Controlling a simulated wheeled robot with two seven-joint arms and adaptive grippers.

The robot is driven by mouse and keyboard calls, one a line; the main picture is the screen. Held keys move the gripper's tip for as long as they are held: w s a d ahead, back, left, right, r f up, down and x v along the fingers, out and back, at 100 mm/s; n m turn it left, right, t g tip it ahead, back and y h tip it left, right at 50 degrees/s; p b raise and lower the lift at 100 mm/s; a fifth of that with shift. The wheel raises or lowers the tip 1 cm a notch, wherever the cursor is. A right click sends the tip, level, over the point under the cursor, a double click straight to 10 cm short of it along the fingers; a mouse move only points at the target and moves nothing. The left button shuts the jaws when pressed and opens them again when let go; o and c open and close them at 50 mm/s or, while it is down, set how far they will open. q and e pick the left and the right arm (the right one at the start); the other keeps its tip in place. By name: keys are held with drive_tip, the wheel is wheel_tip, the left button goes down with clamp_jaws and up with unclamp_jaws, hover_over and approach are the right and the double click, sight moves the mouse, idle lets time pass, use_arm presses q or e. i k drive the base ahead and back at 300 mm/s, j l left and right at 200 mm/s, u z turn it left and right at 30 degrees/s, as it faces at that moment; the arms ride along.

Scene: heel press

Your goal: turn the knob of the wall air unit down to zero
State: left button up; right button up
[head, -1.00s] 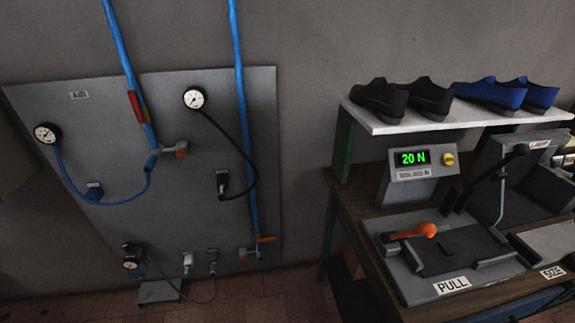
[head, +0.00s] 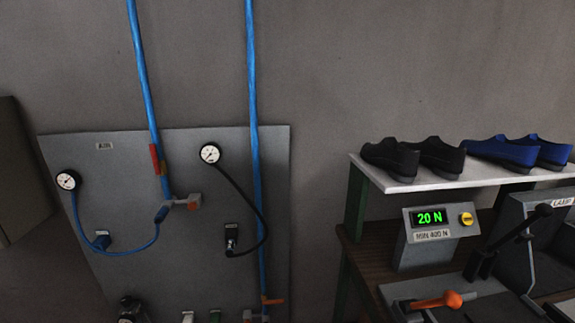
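The wall air unit is a grey panel (head: 90,170) with an AIR label (head: 104,146), at the left of the head view. It carries a left round gauge (head: 67,181) and an upper right gauge (head: 210,153). A dark knob-like fitting (head: 131,304) sits low on the panel, partly cut off by the bottom edge; its setting cannot be read. Orange-handled valves (head: 193,205) sit on the blue pipes, another lower down (head: 272,300). Neither of my grippers is in view.
At the right, a bench (head: 372,262) holds a press with an orange-tipped lever (head: 437,301) and a box (head: 425,251) reading 20 N. Black shoes (head: 415,157) and blue shoes (head: 518,152) stand on a white shelf (head: 400,184). Bare wall separates panel and bench.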

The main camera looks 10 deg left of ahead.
sight(126, 302)
drive_tip(key=u, duration=1.7)
